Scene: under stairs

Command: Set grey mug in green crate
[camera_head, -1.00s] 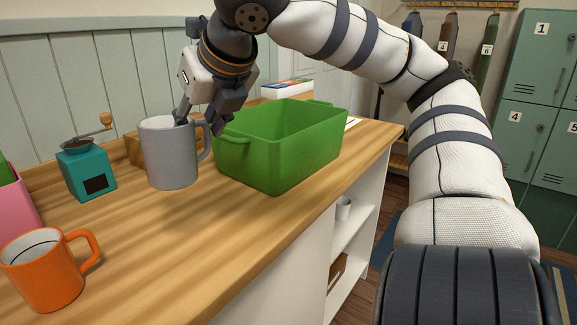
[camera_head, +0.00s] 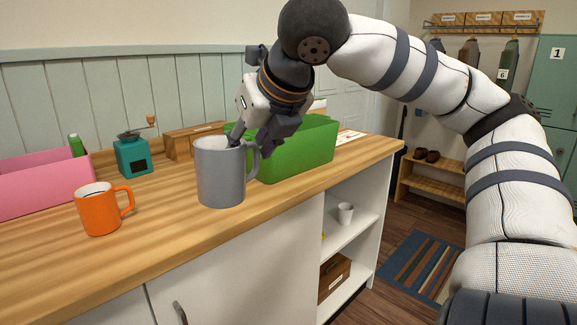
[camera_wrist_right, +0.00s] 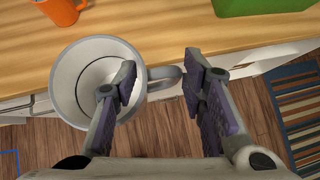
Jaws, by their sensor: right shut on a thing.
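The grey mug (camera_head: 221,178) is upright in my right gripper (camera_head: 252,146), held near the counter's front edge. In the right wrist view, the gripper (camera_wrist_right: 160,82) has one finger inside the mug (camera_wrist_right: 66,82) and the other outside, by the handle. The mug's inside looks empty there. The green crate (camera_head: 300,153) stands on the counter behind and to the right of the mug; the gripper and mug hide part of it. A corner of the crate (camera_wrist_right: 258,5) shows at the top of the wrist view. My left gripper is not in view.
On the wooden counter (camera_head: 158,205) stand an orange mug (camera_head: 98,213), a teal grinder (camera_head: 133,158), a pink bin (camera_head: 45,188) and a wooden box (camera_head: 190,141). Open shelves below hold a white cup (camera_head: 345,213). A striped rug (camera_head: 418,265) lies on the floor.

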